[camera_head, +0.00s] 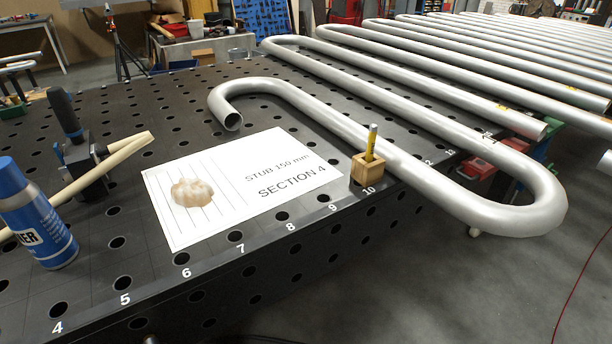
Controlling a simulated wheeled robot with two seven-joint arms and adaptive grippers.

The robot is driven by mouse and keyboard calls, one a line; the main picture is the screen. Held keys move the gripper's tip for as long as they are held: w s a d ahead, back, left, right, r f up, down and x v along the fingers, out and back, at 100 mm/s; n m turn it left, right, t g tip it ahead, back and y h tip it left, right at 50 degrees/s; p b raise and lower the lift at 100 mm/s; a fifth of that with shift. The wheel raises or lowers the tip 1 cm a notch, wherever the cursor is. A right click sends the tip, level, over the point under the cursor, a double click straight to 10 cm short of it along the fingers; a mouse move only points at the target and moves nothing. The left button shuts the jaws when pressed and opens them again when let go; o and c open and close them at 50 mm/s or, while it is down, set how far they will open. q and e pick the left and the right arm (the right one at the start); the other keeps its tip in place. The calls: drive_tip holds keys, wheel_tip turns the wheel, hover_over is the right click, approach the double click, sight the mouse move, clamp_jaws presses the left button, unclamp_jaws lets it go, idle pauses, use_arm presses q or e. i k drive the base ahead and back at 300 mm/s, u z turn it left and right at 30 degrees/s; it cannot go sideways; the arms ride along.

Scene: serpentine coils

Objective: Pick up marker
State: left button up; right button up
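A yellow marker (372,143) with a grey upper end stands upright in a small wooden block (363,172). The lower part of the marker is hidden inside the block. The block sits near the front edge of the black perforated table (228,262), by the number 10. A bent grey pipe (345,128) passes close behind the marker; I cannot tell whether they touch. Neither of my grippers is in view.
A blue spray can (35,215) and a black fixture (86,172) with beige hose stand at the left. Serpentine coils (430,88) fill the back right.

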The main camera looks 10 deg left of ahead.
sight(373, 129)
drive_tip(key=z, duration=1.3)
drive_tip(key=i, duration=1.35)
